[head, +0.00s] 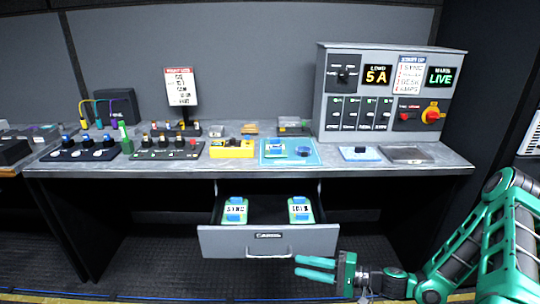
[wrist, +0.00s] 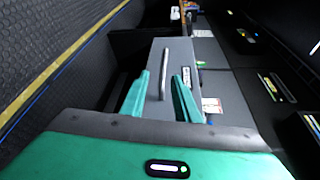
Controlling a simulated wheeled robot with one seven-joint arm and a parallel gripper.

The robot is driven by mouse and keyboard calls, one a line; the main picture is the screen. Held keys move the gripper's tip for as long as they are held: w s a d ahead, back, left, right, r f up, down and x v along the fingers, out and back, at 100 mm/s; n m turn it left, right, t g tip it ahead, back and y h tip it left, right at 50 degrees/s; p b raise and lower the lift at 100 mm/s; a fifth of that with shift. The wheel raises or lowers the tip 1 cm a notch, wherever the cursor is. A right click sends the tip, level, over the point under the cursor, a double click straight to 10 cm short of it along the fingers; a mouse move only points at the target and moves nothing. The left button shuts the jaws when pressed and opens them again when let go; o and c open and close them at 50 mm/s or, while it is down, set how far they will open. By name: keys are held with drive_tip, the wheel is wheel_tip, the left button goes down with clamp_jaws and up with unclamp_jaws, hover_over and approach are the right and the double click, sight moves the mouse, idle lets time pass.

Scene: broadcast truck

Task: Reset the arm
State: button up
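My arm is stretched in from the right in the head view, bent at the elbow, with my gripper (head: 299,267) pointing left near the open drawer (head: 222,243). The gripper's two green fingers are apart with nothing between them that I can make out. The fingertips are close to the right end of the drawer handle (head: 268,256). In the wrist view the handle (wrist: 164,86) shows between the open fingers, beyond them. Whether a fingertip touches the drawer front cannot be told. Two green and blue labelled blocks, a left one (head: 235,211) and a right one (head: 300,210), lie in the drawer.
The grey desk (head: 400,169) carries switch panels, a yellow block (head: 231,148), a blue mat (head: 270,161) and trays. A control cabinet (head: 388,95) stands at the back right. The drawer juts out below the desk's front edge. The floor in front is clear.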

drive_tip(key=s+d+r+n+g+h, duration=0.2)
drive_tip(key=s+d+n+g+h, duration=0.15)
drive_tip(key=s+d+h, duration=0.35)
drive_tip(key=s+d+r+n+g+h, duration=0.2)
drive_tip(key=s+d+r+g+h, duration=0.15)
drive_tip(key=d, duration=0.45)
drive_tip(key=s+d+r+m+h, duration=0.2)
drive_tip(key=s+d+r, duration=0.4)
drive_tip(key=s+r, duration=0.2)
drive_tip(key=s+d+r+m+h, duration=0.3)
drive_tip(key=s+d+r, duration=0.3)
drive_tip(key=r, duration=0.5)
drive_tip(key=shift+s+t, duration=0.4)
drive_tip(key=shift+s, duration=0.85)
drive_tip(key=shift+w+f, duration=0.3)
drive_tip(key=shift+w, duration=0.3)
